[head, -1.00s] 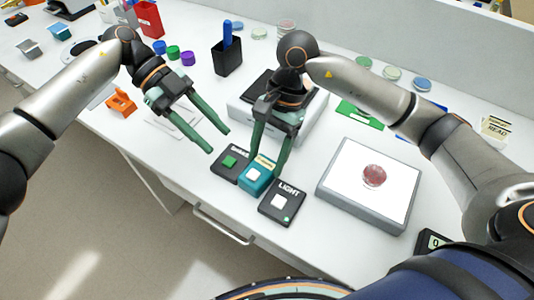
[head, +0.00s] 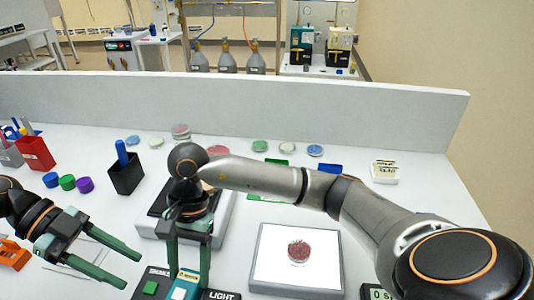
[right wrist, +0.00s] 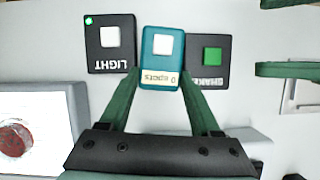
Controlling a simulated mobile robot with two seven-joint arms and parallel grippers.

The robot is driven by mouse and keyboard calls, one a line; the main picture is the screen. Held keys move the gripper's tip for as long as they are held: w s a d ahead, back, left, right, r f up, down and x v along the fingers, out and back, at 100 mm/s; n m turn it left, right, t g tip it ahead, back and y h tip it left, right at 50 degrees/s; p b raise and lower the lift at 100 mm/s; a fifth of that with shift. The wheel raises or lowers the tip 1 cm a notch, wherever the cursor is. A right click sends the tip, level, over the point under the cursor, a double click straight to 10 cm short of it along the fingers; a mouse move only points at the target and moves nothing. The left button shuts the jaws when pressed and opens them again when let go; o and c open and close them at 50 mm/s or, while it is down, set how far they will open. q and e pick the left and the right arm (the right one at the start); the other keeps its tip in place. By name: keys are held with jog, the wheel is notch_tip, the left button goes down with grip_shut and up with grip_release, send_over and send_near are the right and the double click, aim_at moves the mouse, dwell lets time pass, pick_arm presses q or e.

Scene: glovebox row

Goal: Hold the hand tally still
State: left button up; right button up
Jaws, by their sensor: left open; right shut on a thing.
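The hand tally (right wrist: 162,58) is a small teal block with a white button and a label reading "0 spots" in the right wrist view. It also shows at the bottom edge of the head view (head: 180,292), partly cut off. My right gripper (head: 189,268) points down at it, its two green fingers on either side; in the right wrist view the fingertips (right wrist: 160,78) close on its near sides. My left gripper (head: 129,269) is open and empty, to the left of the tally. Its fingers show at the right wrist view's upper right.
A black LIGHT switch (right wrist: 110,60) and a black box with a green button (right wrist: 208,78) flank the tally closely. A light plate (head: 268,272) with a red dish (head: 299,252) is to the right. A black pen holder (head: 126,178) and coloured caps (head: 67,182) stand behind.

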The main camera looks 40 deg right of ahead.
pick_arm(q)
jog(key=shift+c, duration=0.3)
grip_shut()
dwell(0.3)
dwell(1.3)
